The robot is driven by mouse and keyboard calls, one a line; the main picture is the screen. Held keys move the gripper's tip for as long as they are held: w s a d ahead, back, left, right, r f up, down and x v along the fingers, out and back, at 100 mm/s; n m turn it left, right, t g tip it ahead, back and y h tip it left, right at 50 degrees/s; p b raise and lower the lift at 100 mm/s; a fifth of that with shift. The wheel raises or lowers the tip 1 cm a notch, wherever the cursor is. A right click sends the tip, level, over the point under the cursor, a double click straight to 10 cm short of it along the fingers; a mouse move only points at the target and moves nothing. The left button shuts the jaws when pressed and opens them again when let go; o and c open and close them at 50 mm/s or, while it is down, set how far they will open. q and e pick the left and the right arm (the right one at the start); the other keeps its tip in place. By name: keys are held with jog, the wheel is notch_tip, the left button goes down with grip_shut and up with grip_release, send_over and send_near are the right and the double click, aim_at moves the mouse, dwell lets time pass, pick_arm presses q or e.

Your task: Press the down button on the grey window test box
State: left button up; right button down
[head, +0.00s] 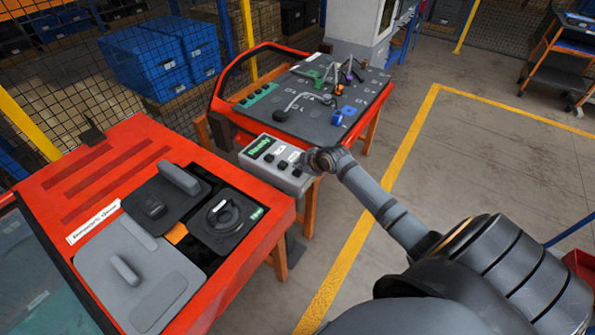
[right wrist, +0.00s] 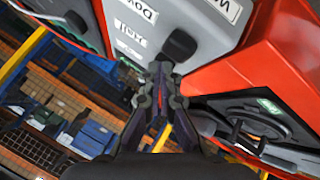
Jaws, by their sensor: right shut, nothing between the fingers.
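The grey window test box (head: 253,160) stands at the near edge of the red door on the work stand. It has a green lit display (head: 260,146) and a row of labelled buttons. My right gripper (head: 316,160) is shut and empty at the right end of the box, partly covering it. In the right wrist view, the box (right wrist: 200,38) is just beyond the shut fingertips (right wrist: 160,70). I cannot tell whether the tips touch the box. My left gripper is out of view.
A red door (head: 272,48) with a grey panel (head: 345,115) carrying several coloured parts lies behind the box. Another red panel (head: 110,160) with dark grey parts lies at the left. Blue crates (head: 160,62) stand behind mesh.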

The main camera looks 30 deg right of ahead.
jog(key=shift+f, duration=0.4)
